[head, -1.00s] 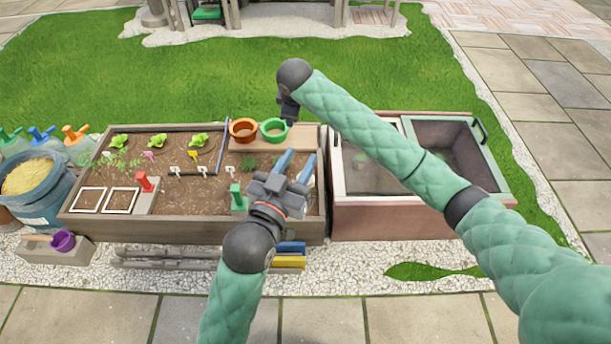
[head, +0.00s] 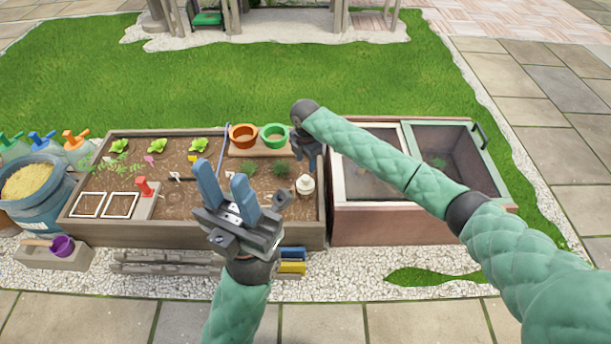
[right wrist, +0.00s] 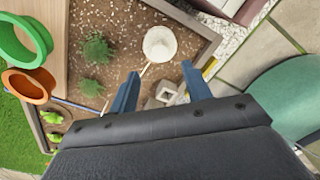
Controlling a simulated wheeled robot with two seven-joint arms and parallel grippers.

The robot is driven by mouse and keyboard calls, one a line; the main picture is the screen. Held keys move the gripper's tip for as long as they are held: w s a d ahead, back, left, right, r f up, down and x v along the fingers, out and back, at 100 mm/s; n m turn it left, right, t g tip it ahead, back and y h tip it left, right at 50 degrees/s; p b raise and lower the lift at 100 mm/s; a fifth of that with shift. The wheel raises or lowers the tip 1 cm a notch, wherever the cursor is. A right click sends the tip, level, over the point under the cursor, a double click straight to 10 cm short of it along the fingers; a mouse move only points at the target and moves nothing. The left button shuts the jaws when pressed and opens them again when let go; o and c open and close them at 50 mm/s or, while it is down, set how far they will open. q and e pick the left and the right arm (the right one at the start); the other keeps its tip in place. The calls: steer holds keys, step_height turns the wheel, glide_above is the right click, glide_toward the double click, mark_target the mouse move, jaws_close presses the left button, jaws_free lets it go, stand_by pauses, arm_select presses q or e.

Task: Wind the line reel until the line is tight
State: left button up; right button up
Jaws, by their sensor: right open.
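A white round object (head: 305,186), which looks like the line reel, stands on the soil at the right end of the wooden planter (head: 180,234). It also shows in the right wrist view (right wrist: 160,43), where a thin pale strip runs from its lower edge. I cannot tell whether any line is tight. My right gripper (head: 305,150) is open behind the white object in the head view. In the right wrist view its fingertips (right wrist: 160,72) are apart, with the white object beyond them and nothing held. My left gripper (head: 221,175) is open and empty over the planter's front part.
A red block (head: 143,186) and two white frames lie at the planter's left. Orange (head: 243,135) and green (head: 274,136) pots stand at the back. A cold frame (head: 380,222) adjoins on the right. A blue rod (head: 221,152) crosses the bed.

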mark_target(306, 177)
steer(key=shift+n, duration=0.3)
steer(key=shift+f, duration=0.1)
step_height(306, 177, down, 8)
steer(key=shift+r+b, duration=0.2)
steer(key=shift+b, duration=1)
